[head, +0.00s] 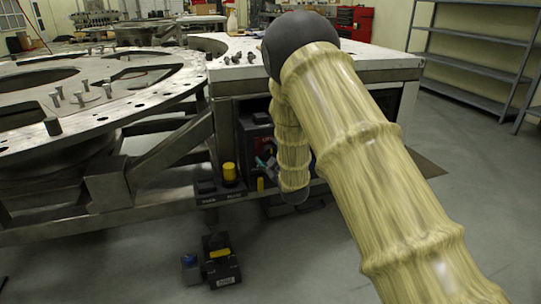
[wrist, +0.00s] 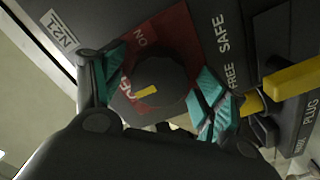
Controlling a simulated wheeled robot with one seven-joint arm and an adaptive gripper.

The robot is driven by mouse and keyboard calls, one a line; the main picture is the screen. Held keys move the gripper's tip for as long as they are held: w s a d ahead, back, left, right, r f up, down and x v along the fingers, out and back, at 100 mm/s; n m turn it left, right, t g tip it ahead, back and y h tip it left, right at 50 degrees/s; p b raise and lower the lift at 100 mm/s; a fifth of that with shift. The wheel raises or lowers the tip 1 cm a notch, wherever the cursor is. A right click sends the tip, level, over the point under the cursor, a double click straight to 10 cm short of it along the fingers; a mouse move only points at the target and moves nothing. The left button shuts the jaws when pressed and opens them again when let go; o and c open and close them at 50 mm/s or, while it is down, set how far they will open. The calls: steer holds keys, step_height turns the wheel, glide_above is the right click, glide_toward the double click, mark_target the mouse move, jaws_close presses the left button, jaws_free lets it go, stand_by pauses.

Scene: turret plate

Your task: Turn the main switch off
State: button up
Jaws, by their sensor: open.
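The main switch is a round dark knob (wrist: 168,72) with a yellow mark on a red plate, in the wrist view. The plate reads ON above the knob, and partly hidden letters that look like OFF stand at its left. The yellow mark sits on the knob's lower left, toward those letters. My gripper (wrist: 161,83) is open, with teal fingertips on either side of the knob; I cannot tell whether they touch it. In the head view my gripper (head: 264,161) is at the dark box below the bench, and my arm hides much of that box.
A yellow lever (wrist: 291,79) beside SAFE and FREE labels lies right of the knob. A yellow knob (head: 229,173) stands left of my gripper in the head view. A large metal turret plate (head: 150,93) is at left. A small dark block (head: 220,268) rests on the floor.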

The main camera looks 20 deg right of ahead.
steer(key=shift+s, duration=0.1)
steer(key=s, duration=1.1)
steer(key=shift+s+d, duration=0.2)
steer(key=shift+s, duration=0.2)
steer(key=shift+f, duration=0.1)
steer(key=s+f+m+g+h, duration=0.1)
steer(key=s+f+m+g, duration=0.25)
steer(key=s+f, duration=0.85)
steer(key=s+f+m+g, duration=0.2)
steer(key=s+f+g, duration=0.4)
steer(key=f, duration=0.9)
steer(key=s+a+f+m+g, duration=0.1)
steer(key=s+f+g, duration=0.25)
steer(key=s, duration=0.65)
steer(key=s+a+f+m+g, duration=0.2)
steer(key=s+f, duration=0.3)
steer(key=s, duration=0.5)
steer(key=s+a+f+m+g, duration=0.15)
steer(key=s+f, duration=0.25)
steer(key=s, duration=0.6)
steer(key=s+r+g+p, duration=0.1)
steer(key=s+r+p, duration=0.2)
steer(key=r+p, duration=2.6)
steer(key=shift+s+r+g+p, duration=0.2)
steer(key=shift+r+g+p, duration=0.15)
steer(key=shift+r, duration=0.05)
